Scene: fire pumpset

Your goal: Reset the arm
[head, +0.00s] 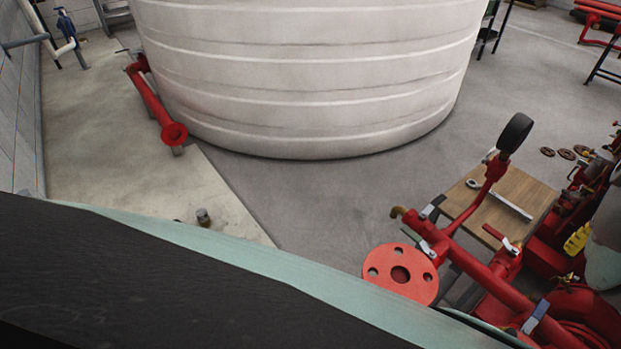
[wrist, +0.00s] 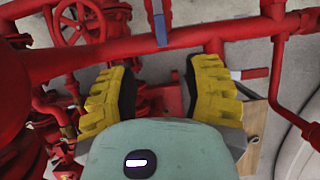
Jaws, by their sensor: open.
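My gripper (wrist: 160,95) shows in the wrist view with its two yellow ribbed fingers spread apart and nothing between them. Beyond the fingers are a thick red pipe (wrist: 130,52) running across the picture and a grey floor. The gap between the fingertips and that pipe is hard to judge. In the head view the gripper is not clearly visible. A yellow part shows at the right edge among the red pump pipes, but I cannot tell how it sits relative to them.
A large white ribbed tank (head: 310,70) stands in the middle. A red flange (head: 400,275), red pipework and a round gauge (head: 515,133) fill the lower right, beside a wooden board (head: 510,200). Grey floor (head: 260,195) before the tank is clear.

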